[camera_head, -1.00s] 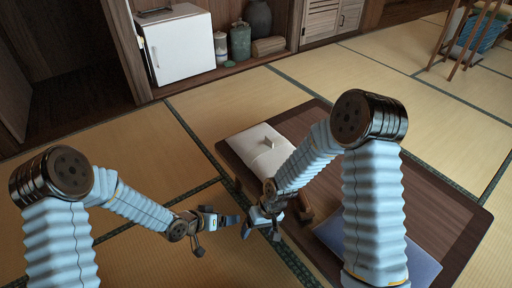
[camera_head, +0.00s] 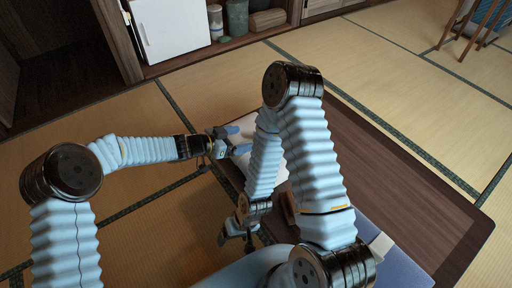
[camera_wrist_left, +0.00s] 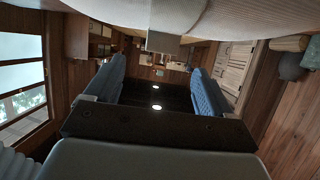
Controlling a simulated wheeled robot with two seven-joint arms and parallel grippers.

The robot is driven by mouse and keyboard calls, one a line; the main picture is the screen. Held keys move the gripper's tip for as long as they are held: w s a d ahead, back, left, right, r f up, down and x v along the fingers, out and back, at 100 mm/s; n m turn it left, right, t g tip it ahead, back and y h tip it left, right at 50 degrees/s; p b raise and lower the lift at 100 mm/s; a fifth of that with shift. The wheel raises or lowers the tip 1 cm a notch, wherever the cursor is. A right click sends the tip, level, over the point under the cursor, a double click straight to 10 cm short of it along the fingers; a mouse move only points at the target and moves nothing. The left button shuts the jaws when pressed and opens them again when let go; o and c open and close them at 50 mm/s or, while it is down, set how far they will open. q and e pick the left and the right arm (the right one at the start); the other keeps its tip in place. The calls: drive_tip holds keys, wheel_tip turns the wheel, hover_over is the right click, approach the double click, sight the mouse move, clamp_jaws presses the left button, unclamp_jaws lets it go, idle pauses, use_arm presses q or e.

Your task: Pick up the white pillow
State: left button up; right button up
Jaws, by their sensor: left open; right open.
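The white pillow (camera_head: 241,164) lies on the low dark wooden table, partly hidden behind my right arm and my left gripper. My left gripper (camera_head: 232,140) is open at the pillow's left side, with its blue finger pads apart. In the left wrist view, a pale surface that looks like the pillow (camera_wrist_left: 225,18) fills the top, with a small tag (camera_wrist_left: 163,42) hanging between the open fingers (camera_wrist_left: 157,85); nothing is held. My right gripper (camera_head: 238,234) is open and empty, lower down, near the table's left edge.
The low table (camera_head: 400,180) is bare on its right side. A blue cushion (camera_head: 405,262) lies at its near end, partly behind my right arm. A white cabinet (camera_head: 170,32) stands at the back left.

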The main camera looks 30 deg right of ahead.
use_arm(q)
drive_tip(key=x, duration=0.6)
drive_tip(key=shift+w+d+f, duration=0.15)
drive_tip(key=shift+d+f, duration=0.15)
clamp_jaws()
drive_tip(key=shift+r, duration=0.1)
